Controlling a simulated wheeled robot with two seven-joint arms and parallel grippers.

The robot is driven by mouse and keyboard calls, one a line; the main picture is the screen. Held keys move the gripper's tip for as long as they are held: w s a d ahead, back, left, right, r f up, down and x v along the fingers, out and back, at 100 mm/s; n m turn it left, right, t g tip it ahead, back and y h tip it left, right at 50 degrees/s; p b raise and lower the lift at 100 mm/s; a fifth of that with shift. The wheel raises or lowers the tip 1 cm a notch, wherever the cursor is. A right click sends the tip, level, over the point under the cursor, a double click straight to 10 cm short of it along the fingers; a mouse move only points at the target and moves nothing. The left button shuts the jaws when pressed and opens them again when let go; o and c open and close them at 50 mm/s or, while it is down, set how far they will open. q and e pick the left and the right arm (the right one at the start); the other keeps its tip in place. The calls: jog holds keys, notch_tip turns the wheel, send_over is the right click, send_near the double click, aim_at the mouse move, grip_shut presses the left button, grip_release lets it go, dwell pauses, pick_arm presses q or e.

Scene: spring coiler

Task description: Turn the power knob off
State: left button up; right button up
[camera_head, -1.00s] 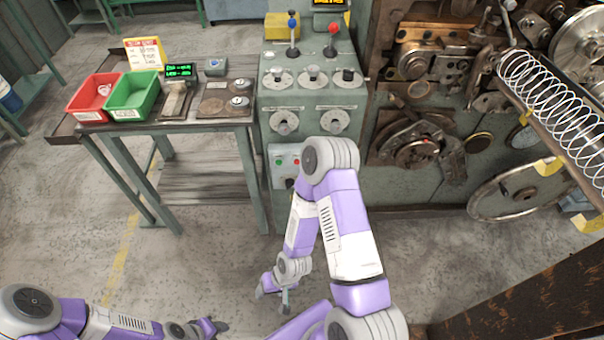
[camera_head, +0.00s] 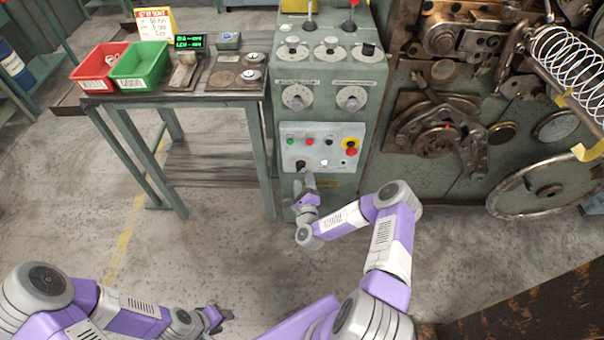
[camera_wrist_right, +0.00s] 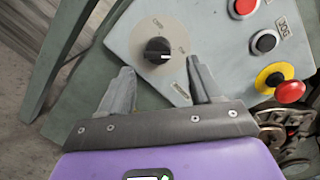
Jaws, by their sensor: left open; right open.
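The power knob is a black rotary knob (camera_wrist_right: 157,50) on a pale dial plate, low on the left of the grey control panel (camera_head: 322,141). In the head view the knob (camera_head: 300,164) sits just above my right gripper (camera_head: 304,182). In the right wrist view my right gripper (camera_wrist_right: 158,82) is open, its two grey fingers apart below the knob, with nothing between them. The knob's white pointer mark faces roughly down-right in that view. I cannot read the dial label clearly. My left gripper (camera_head: 218,314) is open and empty low over the floor, away from the panel.
The panel also has a red button (camera_wrist_right: 243,7), a black button (camera_wrist_right: 265,42) and a red emergency stop on yellow (camera_wrist_right: 289,91). A table (camera_head: 188,97) with red and green bins stands at left. A coiling machine (camera_head: 440,120) stands at right.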

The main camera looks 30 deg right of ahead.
aim_at(301, 167)
jog(key=b+x, duration=0.1)
jog(key=x, duration=0.3)
jog(key=shift+w+d, duration=0.1)
jog(key=shift+w, duration=0.3)
jog(key=shift+c, duration=0.2)
jog(key=c, duration=1)
